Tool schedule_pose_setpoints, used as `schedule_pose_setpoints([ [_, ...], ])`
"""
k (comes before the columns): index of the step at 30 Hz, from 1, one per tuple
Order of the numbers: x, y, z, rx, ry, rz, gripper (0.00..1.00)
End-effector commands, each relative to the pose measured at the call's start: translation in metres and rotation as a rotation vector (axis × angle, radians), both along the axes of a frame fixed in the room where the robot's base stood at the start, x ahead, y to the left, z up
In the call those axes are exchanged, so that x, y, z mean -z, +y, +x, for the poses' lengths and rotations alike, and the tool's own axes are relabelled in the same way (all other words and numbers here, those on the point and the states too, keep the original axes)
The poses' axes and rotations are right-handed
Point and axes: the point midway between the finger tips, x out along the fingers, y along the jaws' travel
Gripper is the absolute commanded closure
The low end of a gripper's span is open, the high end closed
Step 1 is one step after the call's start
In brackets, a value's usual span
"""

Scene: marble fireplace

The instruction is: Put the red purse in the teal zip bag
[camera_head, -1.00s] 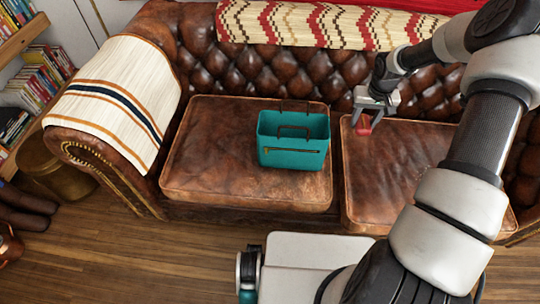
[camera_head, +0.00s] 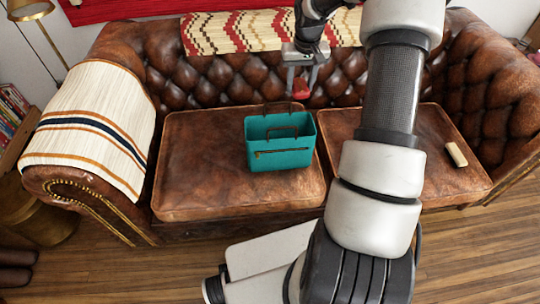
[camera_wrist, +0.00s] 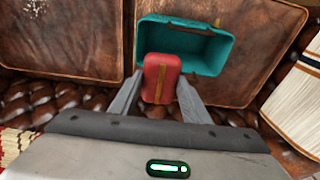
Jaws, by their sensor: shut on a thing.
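The red purse (camera_head: 301,88) is held between the fingers of my gripper (camera_head: 301,80), up in front of the sofa's tufted backrest. In the wrist view the purse (camera_wrist: 161,78) shows a tan stripe down its middle, with a finger of my gripper (camera_wrist: 160,92) on each side. The teal zip bag (camera_head: 282,158) stands upright and open at the top on the left seat cushion, with brown handles and a zip on its front. The purse is above and behind the bag's right rear corner in the head view. In the wrist view the bag (camera_wrist: 222,55) lies just beyond the purse.
The brown leather sofa has a left cushion (camera_head: 200,170) and a right cushion (camera_head: 440,165). A small tan object (camera_head: 456,154) lies on the right cushion. A striped throw (camera_head: 95,130) covers the left armrest, and a zigzag-patterned blanket (camera_head: 235,35) lies along the backrest.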

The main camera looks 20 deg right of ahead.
Motion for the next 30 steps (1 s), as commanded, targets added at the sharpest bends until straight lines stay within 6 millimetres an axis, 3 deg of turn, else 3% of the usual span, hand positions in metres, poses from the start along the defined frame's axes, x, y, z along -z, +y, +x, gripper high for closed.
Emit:
schedule_pose_setpoints([
  [5,0.033,0.0,-0.002,0.003,0.006,0.003,0.81],
  [24,0.205,0.0,-0.001,0.002,0.003,0.003,0.81],
  [30,0.234,0.0,-0.001,0.001,0.002,0.001,0.81],
])
